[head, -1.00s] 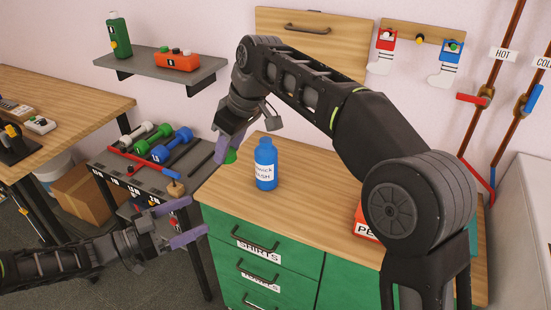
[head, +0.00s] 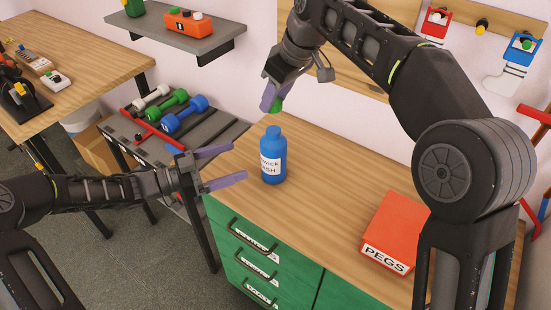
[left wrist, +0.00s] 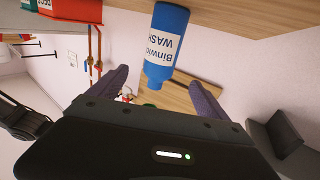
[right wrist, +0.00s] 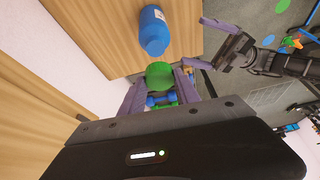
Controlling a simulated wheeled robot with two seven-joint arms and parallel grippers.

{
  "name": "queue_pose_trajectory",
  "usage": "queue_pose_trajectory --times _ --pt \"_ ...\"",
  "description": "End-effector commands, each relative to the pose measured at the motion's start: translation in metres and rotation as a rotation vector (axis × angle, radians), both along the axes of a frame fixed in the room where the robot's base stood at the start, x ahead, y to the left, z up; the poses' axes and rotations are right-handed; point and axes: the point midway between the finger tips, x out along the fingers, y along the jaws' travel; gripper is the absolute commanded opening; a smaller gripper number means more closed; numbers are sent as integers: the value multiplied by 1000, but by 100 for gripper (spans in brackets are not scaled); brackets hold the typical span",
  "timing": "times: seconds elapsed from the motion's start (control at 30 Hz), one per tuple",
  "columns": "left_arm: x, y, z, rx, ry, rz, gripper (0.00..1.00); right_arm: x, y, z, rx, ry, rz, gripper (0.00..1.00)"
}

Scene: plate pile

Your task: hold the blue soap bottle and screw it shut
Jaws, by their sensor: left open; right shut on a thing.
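The blue soap bottle (head: 272,160) stands upright on the wooden counter, its blue neck uncovered and its white label facing front. My right gripper (head: 270,97) is shut on a green cap (head: 277,106), held above the bottle and apart from it. The cap also shows in the right wrist view (right wrist: 160,76), close to the bottle (right wrist: 153,30) in the picture. My left gripper (head: 239,162) is open and empty, just left of the bottle, its fingers pointing at it. In the left wrist view the bottle (left wrist: 168,40) lies ahead of the open fingers.
A red PEGS box (head: 394,232) sits on the counter (head: 320,185) to the right. Dumbbells (head: 184,113) lie on a grey rack at the left. A grey shelf (head: 180,42) hangs above. The counter between bottle and box is clear.

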Motion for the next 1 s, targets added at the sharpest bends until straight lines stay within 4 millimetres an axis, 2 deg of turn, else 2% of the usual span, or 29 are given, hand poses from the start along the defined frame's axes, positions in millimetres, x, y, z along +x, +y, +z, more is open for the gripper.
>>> queue_pose_trajectory --times 0.27,0.8,1.0 --pt "5 -13 0 -1 0 -3 88 0 0 0 0 0 0 1" --pt "39 -94 0 -2 0 -1 88 0 0 0 0 0 0 2" --pt "46 -109 0 -1 0 0 88 0 0 0 0 0 0 2"
